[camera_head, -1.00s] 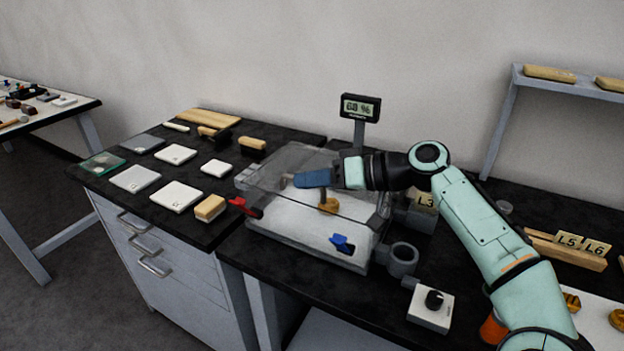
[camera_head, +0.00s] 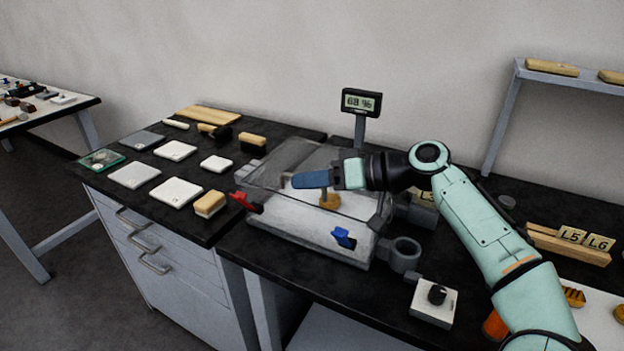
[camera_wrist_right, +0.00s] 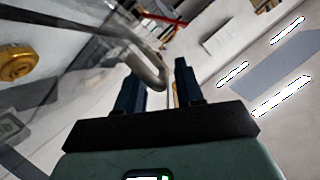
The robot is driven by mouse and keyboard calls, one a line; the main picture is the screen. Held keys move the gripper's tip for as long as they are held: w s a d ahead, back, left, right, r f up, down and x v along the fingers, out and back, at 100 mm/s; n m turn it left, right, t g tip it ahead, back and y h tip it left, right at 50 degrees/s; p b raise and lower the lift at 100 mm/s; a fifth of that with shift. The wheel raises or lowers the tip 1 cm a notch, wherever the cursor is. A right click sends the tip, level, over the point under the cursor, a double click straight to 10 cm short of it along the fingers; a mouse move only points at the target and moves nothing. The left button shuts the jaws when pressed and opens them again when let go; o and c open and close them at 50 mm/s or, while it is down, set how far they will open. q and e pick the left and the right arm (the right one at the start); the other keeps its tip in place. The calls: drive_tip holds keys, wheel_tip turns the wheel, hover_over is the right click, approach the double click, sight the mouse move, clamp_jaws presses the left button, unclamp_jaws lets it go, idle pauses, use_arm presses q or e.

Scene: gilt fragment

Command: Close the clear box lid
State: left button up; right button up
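The clear box (camera_head: 300,232) stands on the black bench, with a pale floor and a brass-coloured piece (camera_head: 330,201) inside. Its clear lid (camera_head: 285,163) shows as a grey see-through panel over the box; I cannot tell exactly how far it is raised. My right gripper (camera_head: 310,180) is over the lid, its blue fingers pointing left. In the right wrist view the two fingers (camera_wrist_right: 158,88) stand apart, with a grey curved handle (camera_wrist_right: 152,68) at the gap between them. A firm grip on it does not show. My left gripper is not in view.
A grey ring holder (camera_head: 404,254) and a knob box (camera_head: 433,303) are at right. White tiles (camera_head: 175,192) lie at left.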

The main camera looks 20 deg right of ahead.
drive_tip(key=shift+d, duration=0.1)
drive_tip(key=v, duration=1.1)
drive_tip(key=shift+s+d+r+p, duration=0.2)
drive_tip(key=shift+s+p, duration=0.1)
drive_tip(key=shift+p, duration=0.1)
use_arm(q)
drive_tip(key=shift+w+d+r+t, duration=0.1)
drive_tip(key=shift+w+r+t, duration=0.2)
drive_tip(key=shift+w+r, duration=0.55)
use_arm(e)
drive_tip(key=shift+s+d+r, duration=0.2)
drive_tip(key=shift+s+d, duration=0.25)
drive_tip(key=shift+d, duration=0.1)
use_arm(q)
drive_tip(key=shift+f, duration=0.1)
